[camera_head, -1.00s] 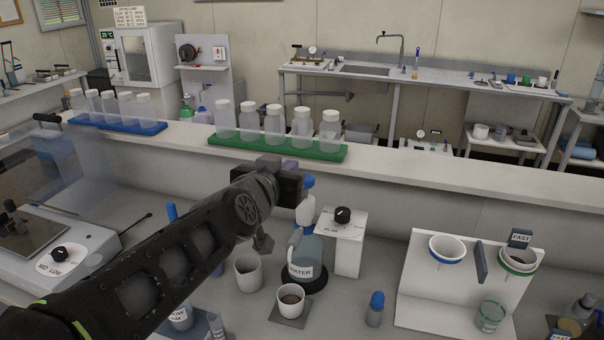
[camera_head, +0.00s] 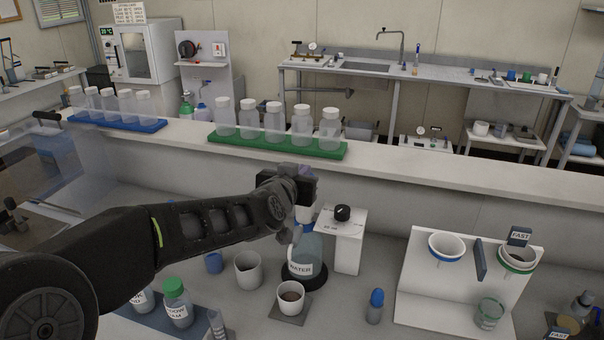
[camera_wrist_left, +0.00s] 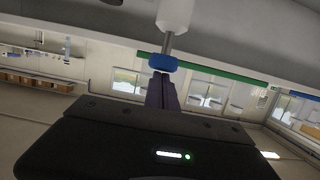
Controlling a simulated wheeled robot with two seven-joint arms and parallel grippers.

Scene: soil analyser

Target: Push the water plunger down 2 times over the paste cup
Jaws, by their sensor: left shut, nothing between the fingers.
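The water bottle (camera_head: 302,268), labelled WATER, stands on a dark round base. Its white pump body (camera_head: 306,213) shows at the top. The paste cup (camera_head: 291,301), white with brown paste inside, sits on a small grey mat in front of the bottle. My left gripper (camera_wrist_left: 163,80) is shut and empty. In the wrist view its fingertips are at the plunger's blue knob (camera_wrist_left: 163,62), on a metal rod; I cannot tell whether they touch. In the head view my left wrist hides the knob and fingertips. My right gripper is not in view.
A blue-capped bottle (camera_head: 375,308) and a white funnel stand (camera_head: 420,285) are further right. A green rack (camera_head: 280,147) holds several bottles behind.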

